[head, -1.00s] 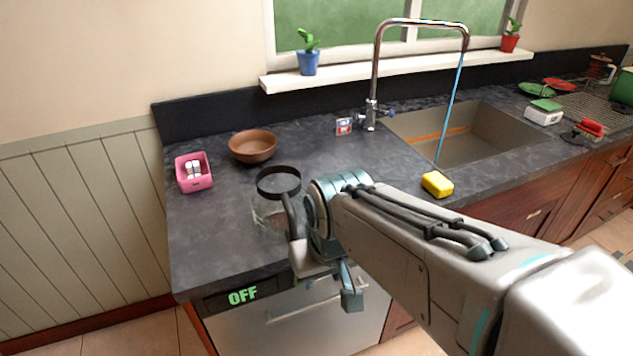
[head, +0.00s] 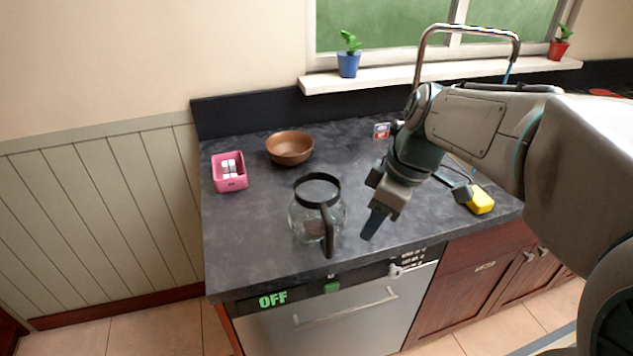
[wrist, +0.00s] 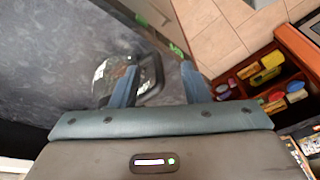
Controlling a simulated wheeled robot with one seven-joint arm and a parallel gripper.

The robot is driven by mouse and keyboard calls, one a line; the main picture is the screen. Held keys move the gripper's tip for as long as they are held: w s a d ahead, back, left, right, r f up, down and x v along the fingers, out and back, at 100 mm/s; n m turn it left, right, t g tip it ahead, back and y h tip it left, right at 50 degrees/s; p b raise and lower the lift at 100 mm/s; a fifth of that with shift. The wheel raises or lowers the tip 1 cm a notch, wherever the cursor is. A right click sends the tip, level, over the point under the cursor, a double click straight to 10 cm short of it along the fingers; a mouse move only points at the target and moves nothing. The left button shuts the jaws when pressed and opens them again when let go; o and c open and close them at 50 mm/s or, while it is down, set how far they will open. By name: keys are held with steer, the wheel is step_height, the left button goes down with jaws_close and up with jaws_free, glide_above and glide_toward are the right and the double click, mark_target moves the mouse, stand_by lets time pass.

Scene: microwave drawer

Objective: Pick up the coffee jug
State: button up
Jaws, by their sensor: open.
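The coffee jug (head: 302,222) is clear glass with a black rim and a black handle (head: 328,235). It stands upright near the counter's front edge, handle facing the front. My gripper (head: 415,212) is open and empty, just right of the jug, with a gap between them in the head view. In the wrist view the jug (wrist: 103,72) shows beyond the left finger of my gripper (wrist: 160,76), which hides part of it. Its dark handle shows between the two fingers in that picture.
A brown bowl (head: 290,148) and a pink holder (head: 230,183) stand behind the jug. A yellow sponge (head: 482,201) lies to the right, close to my gripper. A small box (head: 381,130) is at the back. The dishwasher front (head: 330,318) is below. The counter left of the jug is clear.

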steer(key=w+a+r+n+y, duration=0.1)
steer(key=w+r+n, duration=0.1)
steer(key=w+n, duration=0.15)
steer(key=n+p, duration=0.1)
steer(key=n, duration=0.1)
glide_above(332, 256)
steer(key=d, duration=0.2)
step_height(332, 256, down, 7)
steer(key=shift+g, duration=0.4)
steer(key=x, duration=0.3)
steer(key=p+x, duration=0.1)
steer(key=x, duration=0.1)
steer(key=shift+w+a+f, duration=0.1)
steer(key=shift+w+f, duration=0.1)
steer(key=shift+w, duration=0.1)
jaws_close()
